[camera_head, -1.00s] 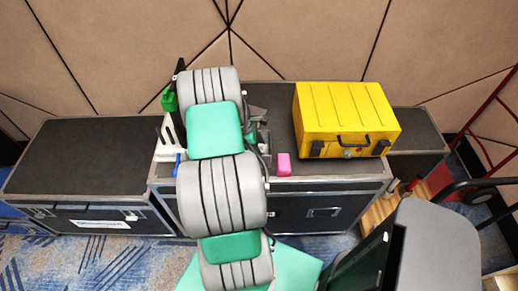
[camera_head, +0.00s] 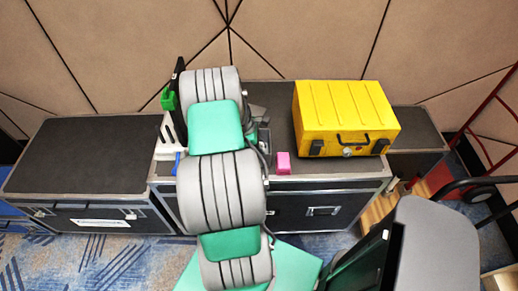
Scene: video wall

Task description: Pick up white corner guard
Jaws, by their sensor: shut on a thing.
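A white angular piece (camera_head: 172,132), which looks like the white corner guard, shows at the left of my arm on the middle black case. It has slanted edges, and part of it is hidden behind my arm. My grey and mint-green arm reaches forward over the case and covers its middle. My gripper's fingers are hidden behind the arm, so their hold on anything cannot be seen.
A green item (camera_head: 168,99) and a blue item (camera_head: 177,163) are close to the white piece. A pink block (camera_head: 283,163) and yellow case (camera_head: 346,119) stand right of my arm. The left case top (camera_head: 85,155) is clear. A grey chair (camera_head: 435,245) is front right.

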